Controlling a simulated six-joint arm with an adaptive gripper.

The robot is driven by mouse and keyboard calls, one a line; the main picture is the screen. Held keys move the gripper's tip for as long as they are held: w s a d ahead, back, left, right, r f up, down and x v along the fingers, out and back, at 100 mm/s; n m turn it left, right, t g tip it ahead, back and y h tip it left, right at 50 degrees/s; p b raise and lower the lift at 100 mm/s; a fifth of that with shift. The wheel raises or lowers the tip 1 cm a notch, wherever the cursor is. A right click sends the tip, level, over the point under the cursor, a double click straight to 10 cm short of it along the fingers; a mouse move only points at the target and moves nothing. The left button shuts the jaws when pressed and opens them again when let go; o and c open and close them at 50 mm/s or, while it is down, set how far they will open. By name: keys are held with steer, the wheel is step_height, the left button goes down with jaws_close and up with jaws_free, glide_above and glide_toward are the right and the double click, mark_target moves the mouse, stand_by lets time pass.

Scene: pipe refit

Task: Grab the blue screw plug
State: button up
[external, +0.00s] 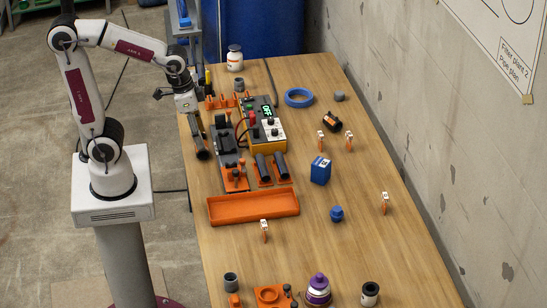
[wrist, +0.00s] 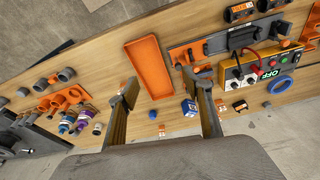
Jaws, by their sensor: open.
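The blue screw plug (external: 337,213) stands alone on the wooden table, right of the orange tray and in front of the blue box. In the wrist view a small blue piece (wrist: 153,114), apparently the plug, shows between my fingers and beyond them. My gripper (external: 188,106) is at the table's left edge in the external view, far from the plug. Its two fingers also show in the wrist view (wrist: 161,80), wide apart with nothing between them.
The orange tray (external: 253,216) and blue box (external: 320,170) are nearest the plug. Several small orange-and-white tags, one a tag (external: 385,203) to its right, stand around it. A yellow power unit (external: 265,135) is farther back. Several fittings and a purple-capped bottle (external: 317,291) stand in front.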

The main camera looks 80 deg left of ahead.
mark_target(336, 209)
steer(key=shift+m, duration=0.4)
steer(key=w+d+f, duration=0.4)
steer(key=w+f, duration=0.2)
steer(key=w, duration=0.3)
steer(key=w+d+f, duration=0.4)
steer(key=w+f, duration=0.2)
steer(key=w, duration=0.4)
steer(key=w+d+f, duration=0.4)
steer(key=w+f, duration=0.3)
steer(key=w, duration=0.3)
steer(key=shift+d, duration=0.3)
steer(key=w, duration=0.2)
steer(key=w+d, duration=0.1)
steer(key=shift+w+f+t, duration=0.25)
steer(key=shift+f+t, duration=0.05)
steer(key=shift+n+t, duration=0.5)
steer(key=shift+t, duration=0.3)
steer(key=w+r, duration=0.1)
steer(key=w+d+r, duration=0.1)
steer(key=w, duration=0.2)
steer(key=shift+w+d+r, duration=0.2)
steer(key=shift+w+r, duration=0.1)
steer(key=shift+r, duration=0.1)
steer(key=shift+f, duration=0.1)
steer(key=shift+x, duration=1.2)
steer(key=shift+d+f, duration=0.1)
steer(key=shift+f, duration=0.05)
